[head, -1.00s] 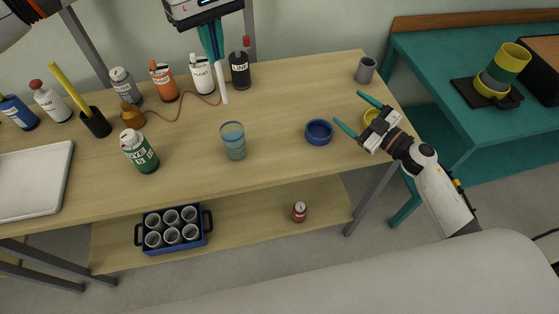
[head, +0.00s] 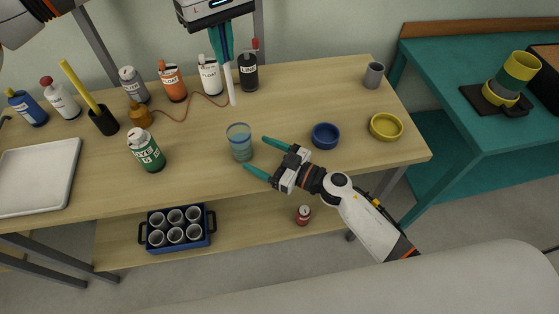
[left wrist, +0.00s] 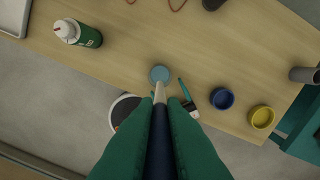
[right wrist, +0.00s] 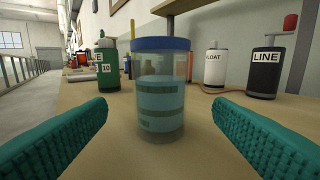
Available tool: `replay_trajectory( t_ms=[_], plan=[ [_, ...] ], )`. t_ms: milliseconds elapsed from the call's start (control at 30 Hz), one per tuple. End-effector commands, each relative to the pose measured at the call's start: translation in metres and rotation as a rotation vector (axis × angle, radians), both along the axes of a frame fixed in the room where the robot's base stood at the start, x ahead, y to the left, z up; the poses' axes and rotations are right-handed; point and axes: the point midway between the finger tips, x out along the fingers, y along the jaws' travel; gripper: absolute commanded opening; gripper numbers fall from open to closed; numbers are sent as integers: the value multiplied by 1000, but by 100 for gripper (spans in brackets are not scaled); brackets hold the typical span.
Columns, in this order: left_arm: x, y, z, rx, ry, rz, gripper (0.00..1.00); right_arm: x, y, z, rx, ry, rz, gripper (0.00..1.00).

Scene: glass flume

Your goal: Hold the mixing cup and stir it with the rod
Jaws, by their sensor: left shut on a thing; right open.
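The mixing cup (head: 239,144) is a clear, blue-rimmed glass with bluish liquid, upright on the wooden table. In the right wrist view the cup (right wrist: 162,90) stands ahead between the open fingers. My right gripper (head: 256,155) is open, low at the cup's right side, its fingertips apart and not closed on it. My left gripper (head: 224,52) is shut on the rod (head: 230,84), a white-tipped stick with a dark blue upper part, pointing down above the table. In the left wrist view the rod (left wrist: 160,98) points toward the cup (left wrist: 159,74).
A blue bowl (head: 325,136) and a yellow bowl (head: 386,126) sit right of the cup. A green-labelled bottle (head: 146,150) stands to its left. Several bottles line the back, with a black bottle (head: 248,72) near the rod. A grey cup (head: 374,75) stands at the back right.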

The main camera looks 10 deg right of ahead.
Motion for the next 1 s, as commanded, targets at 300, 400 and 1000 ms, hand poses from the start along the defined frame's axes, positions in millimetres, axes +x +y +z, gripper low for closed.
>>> replay_trajectory(
  t_ms=[300, 400, 1000],
  plan=[
    [0, 0, 0, 0, 0, 0, 0, 33, 37, 0, 2, -1, -2, 76],
    [0, 0, 0, 0, 0, 0, 0, 37, 42, 0, -1, 1, -2, 76],
    [0, 0, 0, 0, 0, 0, 0, 39, 45, 0, -1, 0, -1, 35]
  ],
)
